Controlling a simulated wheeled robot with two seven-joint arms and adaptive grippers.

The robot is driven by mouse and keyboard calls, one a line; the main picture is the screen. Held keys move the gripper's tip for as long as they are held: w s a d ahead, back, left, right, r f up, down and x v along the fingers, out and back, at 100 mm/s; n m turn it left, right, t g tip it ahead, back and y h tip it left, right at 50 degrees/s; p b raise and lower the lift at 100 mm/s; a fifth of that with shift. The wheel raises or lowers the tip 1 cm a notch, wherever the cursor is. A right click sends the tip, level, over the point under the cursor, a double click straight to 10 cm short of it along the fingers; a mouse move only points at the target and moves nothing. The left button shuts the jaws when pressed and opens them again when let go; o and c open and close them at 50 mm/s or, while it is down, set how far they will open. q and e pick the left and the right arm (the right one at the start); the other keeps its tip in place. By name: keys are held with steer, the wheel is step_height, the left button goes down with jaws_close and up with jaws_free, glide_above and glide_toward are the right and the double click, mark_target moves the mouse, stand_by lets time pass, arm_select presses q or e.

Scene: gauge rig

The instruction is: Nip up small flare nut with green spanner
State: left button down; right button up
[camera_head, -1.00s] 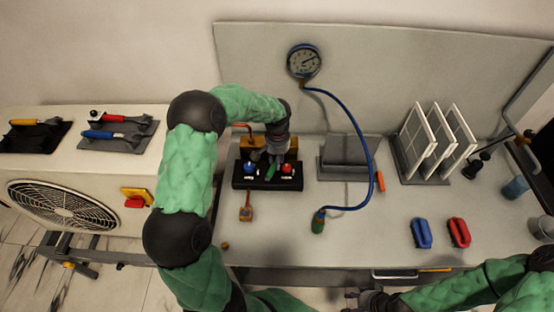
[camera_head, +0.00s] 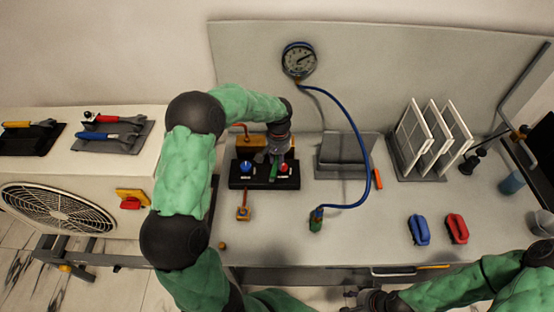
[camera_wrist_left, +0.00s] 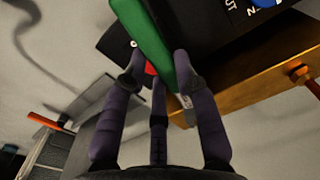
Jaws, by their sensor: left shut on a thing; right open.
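My left gripper (camera_head: 272,155) is shut on the green spanner (camera_head: 273,173) above the black block with the blue and red knobs. In the left wrist view the spanner's green handle (camera_wrist_left: 163,45) runs between the fingers, with a small metal part (camera_wrist_left: 186,101) showing beside a fingertip. A brass-coloured block (camera_wrist_left: 255,85) with a copper fitting (camera_wrist_left: 303,75) lies to its right. I cannot make out the small flare nut or whether the spanner touches it. My right gripper (camera_head: 362,299) is open and empty at the bottom edge of the head view.
The black block (camera_head: 236,181) stands on the bench. A gauge (camera_head: 299,60) hangs behind, its blue hose (camera_head: 357,130) curving down to a green-ended fitting (camera_head: 316,220). Blue (camera_head: 419,230) and red (camera_head: 457,228) handled items lie at right. A white rack (camera_head: 430,140) stands behind them.

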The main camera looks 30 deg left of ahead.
mark_target(275, 172)
stand_by(0.4)
arm_select(q)
steer(key=shift+s+d, duration=0.3)
steer(key=shift+s, duration=0.45)
steer(key=shift+s+d, duration=0.25)
steer(key=shift+s, duration=0.55)
steer(key=shift+s+d, duration=0.3)
steer(key=shift+s, duration=0.45)
steer(key=shift+r, duration=0.15)
steer(key=shift+r+p, duration=1.4)
steer(key=shift+r, duration=0.75)
